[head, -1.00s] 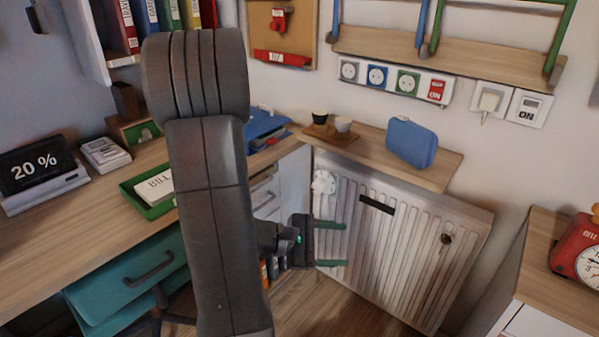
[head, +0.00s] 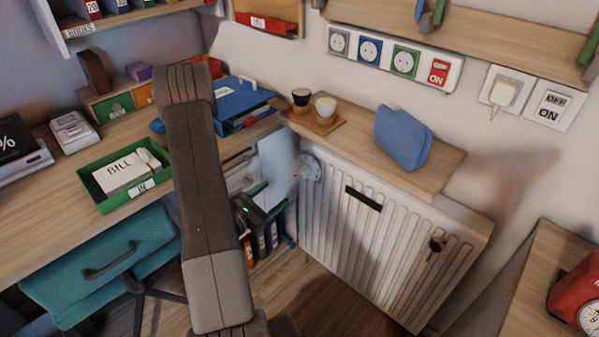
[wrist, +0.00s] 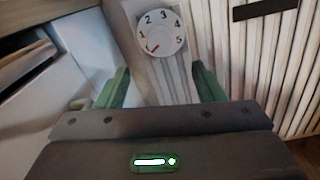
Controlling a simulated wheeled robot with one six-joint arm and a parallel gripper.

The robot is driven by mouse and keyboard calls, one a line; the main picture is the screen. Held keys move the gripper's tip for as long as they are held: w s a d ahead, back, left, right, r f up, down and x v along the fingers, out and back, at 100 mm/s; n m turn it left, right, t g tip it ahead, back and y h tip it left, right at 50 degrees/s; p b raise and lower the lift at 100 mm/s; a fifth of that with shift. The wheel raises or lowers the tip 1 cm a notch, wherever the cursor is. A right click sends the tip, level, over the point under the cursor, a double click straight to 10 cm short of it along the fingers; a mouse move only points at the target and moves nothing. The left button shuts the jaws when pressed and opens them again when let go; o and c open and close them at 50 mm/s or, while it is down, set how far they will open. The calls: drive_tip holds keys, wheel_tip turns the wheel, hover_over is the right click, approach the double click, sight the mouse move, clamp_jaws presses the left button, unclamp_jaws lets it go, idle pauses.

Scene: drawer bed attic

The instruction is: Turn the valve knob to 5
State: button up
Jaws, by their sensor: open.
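The valve knob (wrist: 162,30) is a round white dial with the digits 1 to 5, at the top middle of the wrist view. A red mark on it points to the lower left, below the 1 and away from the 5. In the head view the knob (head: 309,168) is at the radiator's upper left corner. My gripper (wrist: 160,78) is open and empty, with its two green fingers spread to either side below the knob, apart from it. In the head view my gripper (head: 276,213) is partly hidden beside the arm, left of the radiator.
The white ribbed radiator (head: 375,235) has a black bar (head: 363,198) on it. A wooden shelf (head: 440,180) above holds a blue pouch (head: 402,137) and two cups on a small tray (head: 316,125). Floor shows below.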

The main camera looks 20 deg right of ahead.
sight(298, 176)
drive_tip(key=x, duration=1.2)
drive_tip(key=shift+d+b, duration=0.3)
drive_tip(key=shift+b, duration=0.05)
drive_tip(key=c, duration=1)
